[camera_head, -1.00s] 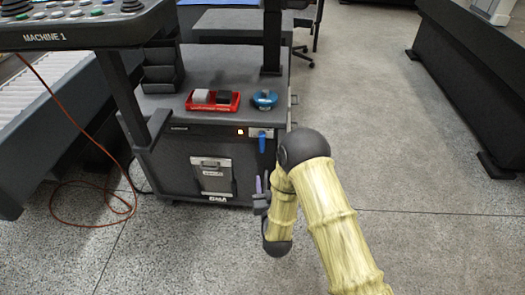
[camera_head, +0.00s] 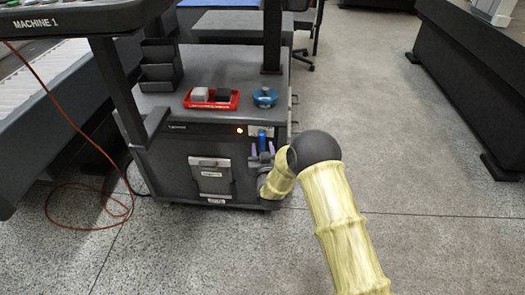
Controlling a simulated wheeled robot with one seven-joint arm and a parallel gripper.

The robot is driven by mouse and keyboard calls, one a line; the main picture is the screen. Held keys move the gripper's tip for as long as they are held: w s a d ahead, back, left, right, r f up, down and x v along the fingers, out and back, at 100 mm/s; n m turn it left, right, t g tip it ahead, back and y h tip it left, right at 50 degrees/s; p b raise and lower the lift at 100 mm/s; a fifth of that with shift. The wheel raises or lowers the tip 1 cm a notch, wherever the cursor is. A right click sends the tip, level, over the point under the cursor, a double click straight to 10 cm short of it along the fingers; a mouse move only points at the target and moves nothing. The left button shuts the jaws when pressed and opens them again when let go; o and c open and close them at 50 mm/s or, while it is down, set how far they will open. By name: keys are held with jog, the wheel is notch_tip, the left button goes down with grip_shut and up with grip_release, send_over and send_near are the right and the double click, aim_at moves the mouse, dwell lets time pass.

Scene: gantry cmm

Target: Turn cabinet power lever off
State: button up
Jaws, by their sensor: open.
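The cabinet (camera_head: 180,185) is dark grey and stands upright on the floor. The blue power lever (camera_head: 262,140) sits on a light plate at the upper right of its front and points downward. I cannot tell whether a finger touches the lever. My arm hides part of the cabinet's lower right.
On the cabinet top lie a red tray (camera_head: 232,104) with blocks and a blue round object (camera_head: 264,97). A dark post (camera_head: 271,40) rises behind. A console labelled MACHINE 1 (camera_head: 60,20) overhangs at left. A red cable (camera_head: 85,228) lies on the floor.

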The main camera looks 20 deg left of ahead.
grip_shut()
